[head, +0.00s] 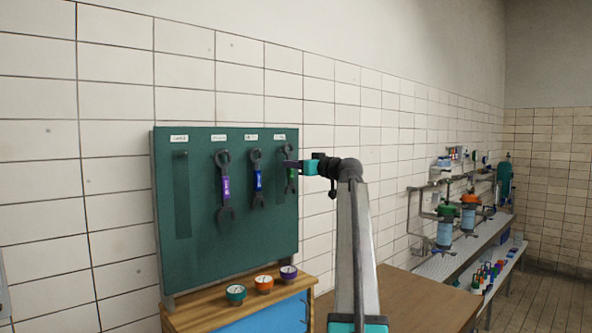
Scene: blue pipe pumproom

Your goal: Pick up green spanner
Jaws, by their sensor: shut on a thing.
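The green spanner (291,182) is upright at the right end of the dark green tool board (205,250). Its dark upper jaw and part of its green grip show, and my gripper covers some of its middle. My gripper (291,165) reaches in from the right and is shut on the spanner. I cannot tell whether the spanner still touches the board. A purple spanner (225,187) and a blue spanner (258,180) hang to its left.
Below the board is a wooden-topped blue cabinet (262,318) with teal, orange and purple gauges (264,283). A brown table (425,302) is at the lower right. An empty spanner outline (183,195) is at the board's left.

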